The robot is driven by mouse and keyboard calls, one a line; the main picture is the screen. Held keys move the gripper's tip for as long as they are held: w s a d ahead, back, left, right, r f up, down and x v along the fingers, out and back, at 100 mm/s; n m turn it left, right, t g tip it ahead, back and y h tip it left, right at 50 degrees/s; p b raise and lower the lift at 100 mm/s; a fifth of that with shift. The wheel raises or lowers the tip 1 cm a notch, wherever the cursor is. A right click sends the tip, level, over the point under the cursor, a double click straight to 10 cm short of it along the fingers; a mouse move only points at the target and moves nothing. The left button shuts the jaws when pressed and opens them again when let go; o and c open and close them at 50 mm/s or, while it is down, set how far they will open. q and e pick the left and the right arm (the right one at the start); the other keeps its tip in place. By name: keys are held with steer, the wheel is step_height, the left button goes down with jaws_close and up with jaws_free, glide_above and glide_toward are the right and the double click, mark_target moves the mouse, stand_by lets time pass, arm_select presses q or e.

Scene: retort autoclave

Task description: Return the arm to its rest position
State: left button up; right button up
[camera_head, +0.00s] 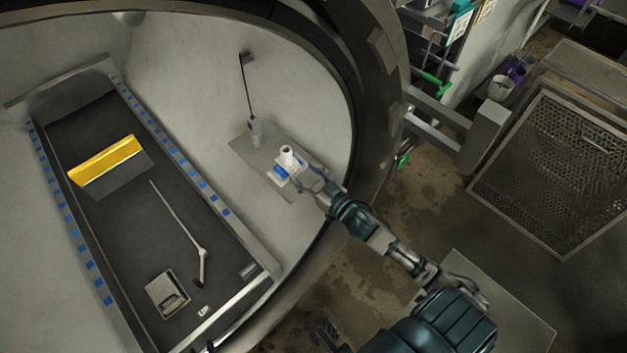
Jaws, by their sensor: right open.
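My right arm comes in from the lower right and reaches past the chamber rim into the retort. My right gripper (306,178) is open, close beside a small white fitting with a blue part (287,157). I cannot tell whether its fingers touch the fitting. The fitting is on a grey plate (243,148) on the chamber's inner wall. I cannot make out my left gripper.
The round chamber rim (380,110) lies close to my right forearm. A dark tray (115,225) inside holds a yellow-edged plate (105,160), a thin lever (180,220) and a small box (167,294). A perforated metal panel (555,175) stands at right. Brown floor (415,195) is open between.

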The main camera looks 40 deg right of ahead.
steer(key=s, duration=0.4)
steer(key=shift+d, duration=0.3)
steer(key=shift+f, duration=0.15)
